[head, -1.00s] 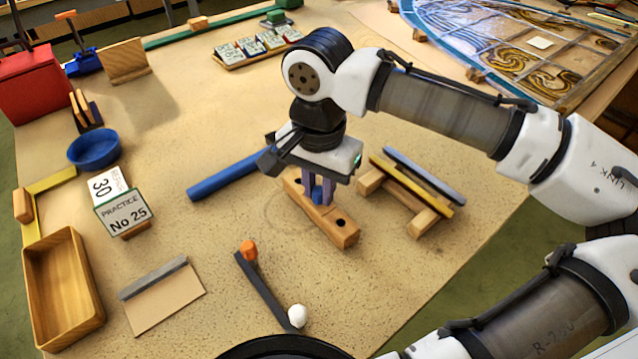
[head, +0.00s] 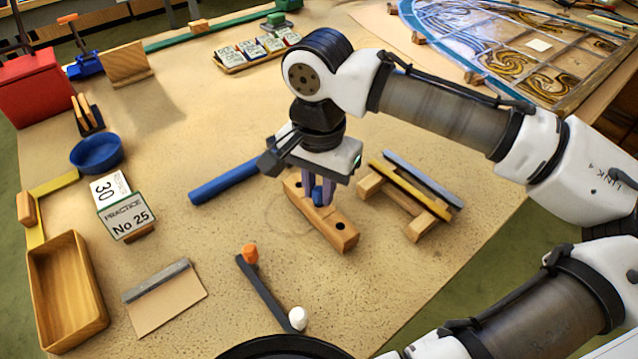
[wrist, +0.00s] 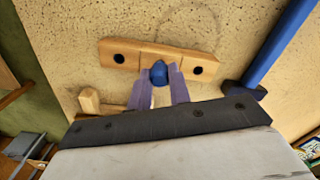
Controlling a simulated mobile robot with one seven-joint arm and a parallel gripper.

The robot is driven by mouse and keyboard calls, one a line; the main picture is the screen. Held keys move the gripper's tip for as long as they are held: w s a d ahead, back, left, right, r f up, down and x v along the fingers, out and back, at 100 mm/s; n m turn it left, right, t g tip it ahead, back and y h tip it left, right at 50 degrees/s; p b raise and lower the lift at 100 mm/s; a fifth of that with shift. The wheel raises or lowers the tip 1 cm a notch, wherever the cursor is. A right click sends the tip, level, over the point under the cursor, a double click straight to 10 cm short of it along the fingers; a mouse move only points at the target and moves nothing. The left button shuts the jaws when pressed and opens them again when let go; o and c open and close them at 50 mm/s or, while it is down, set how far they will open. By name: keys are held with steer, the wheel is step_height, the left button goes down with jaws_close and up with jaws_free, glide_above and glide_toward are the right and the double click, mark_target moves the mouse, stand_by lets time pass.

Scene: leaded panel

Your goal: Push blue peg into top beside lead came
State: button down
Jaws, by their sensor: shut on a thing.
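My gripper (head: 318,190) is shut on a blue peg (wrist: 159,73), which sits between its two purple fingers. The peg is over the middle of a small wooden block (head: 342,236) on the table. In the wrist view the block (wrist: 142,55) shows a dark hole on each side of the peg. The peg's lower end is hidden, so I cannot tell how deep it sits in the block. The leaded panel (head: 560,62), with swirled amber glass and dark lines, lies at the far right, away from my gripper.
A wooden stand (head: 412,230) holding a yellow and a grey-blue bar is right of the block. A blue rod (head: 222,184) lies to the left. A dark strip (head: 266,290) with orange and white ends lies in front. Open table lies between.

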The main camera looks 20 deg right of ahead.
steer(key=shift+r+p, duration=0.35)
stand_by(0.6)
steer(key=shift+r+p, duration=1.65)
steer(key=shift+p, duration=0.05)
steer(key=c, duration=1.8)
jaws_free()
jaws_close()
